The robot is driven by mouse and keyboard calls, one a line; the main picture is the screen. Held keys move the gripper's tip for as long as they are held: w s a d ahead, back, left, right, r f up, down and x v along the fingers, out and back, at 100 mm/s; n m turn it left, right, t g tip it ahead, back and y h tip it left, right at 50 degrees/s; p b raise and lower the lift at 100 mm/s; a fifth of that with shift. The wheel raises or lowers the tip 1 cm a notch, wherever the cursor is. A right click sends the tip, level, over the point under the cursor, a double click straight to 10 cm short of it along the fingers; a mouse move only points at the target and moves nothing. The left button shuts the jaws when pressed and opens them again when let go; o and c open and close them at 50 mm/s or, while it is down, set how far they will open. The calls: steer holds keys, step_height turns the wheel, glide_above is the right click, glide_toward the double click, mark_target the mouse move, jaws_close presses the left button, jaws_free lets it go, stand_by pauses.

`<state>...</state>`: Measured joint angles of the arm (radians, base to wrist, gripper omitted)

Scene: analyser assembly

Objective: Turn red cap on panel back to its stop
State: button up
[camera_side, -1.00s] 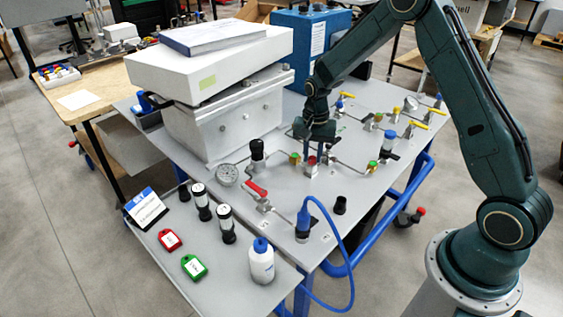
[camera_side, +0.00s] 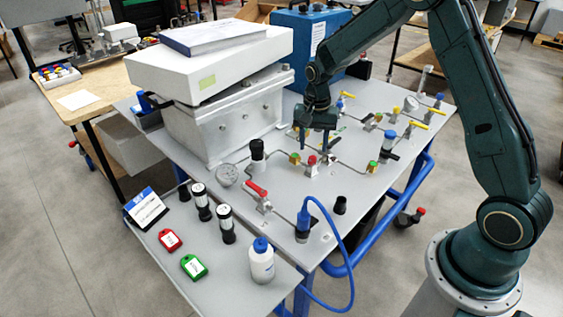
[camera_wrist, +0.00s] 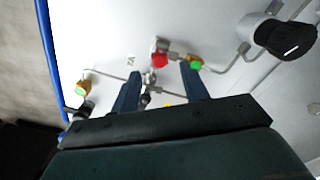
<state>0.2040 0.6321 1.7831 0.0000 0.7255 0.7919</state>
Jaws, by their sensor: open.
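The red cap (camera_side: 312,160) sits on its metal fitting on the grey panel (camera_side: 345,185) in the side view. In the wrist view the red cap (camera_wrist: 159,59) shows just beyond my fingertips, between their lines. My gripper (camera_side: 315,143) hangs above and behind the cap in the side view, apart from it. In the wrist view my gripper (camera_wrist: 160,80) has its two blue fingers spread, with nothing held between them. Pipework shows in the gap between the fingers. How far round the cap is turned cannot be told.
A green-capped fitting (camera_side: 295,158) stands close left of the red cap; it is beside one finger in the wrist view (camera_wrist: 196,63). A black knob (camera_side: 257,148) and a red-handled valve (camera_side: 257,190) stand further left. Yellow-handled valves and pipes crowd the right side.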

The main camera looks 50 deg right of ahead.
mark_target(312, 156)
step_height(312, 156, up, 10)
stand_by(0.5)
steer(key=s+a+r+n+t, duration=0.2)
steer(key=s+a+r+n, duration=0.1)
steer(key=s+r, duration=0.35)
steer(key=s+a+r+n+t, duration=0.1)
steer(key=s+a+r+n, duration=0.2)
steer(key=s+r, duration=0.35)
steer(key=s+a+n+t, duration=0.1)
steer(key=s+n, duration=0.1)
steer(key=s, duration=0.5)
steer(key=s+a+f+n+t, duration=0.1)
steer(key=s+a+n, duration=0.1)
steer(key=s, duration=0.6)
steer(key=shift+a+n+t, duration=0.25)
steer(key=shift+n+t, duration=0.05)
steer(key=shift+n, duration=0.4)
steer(key=shift+c, duration=0.3)
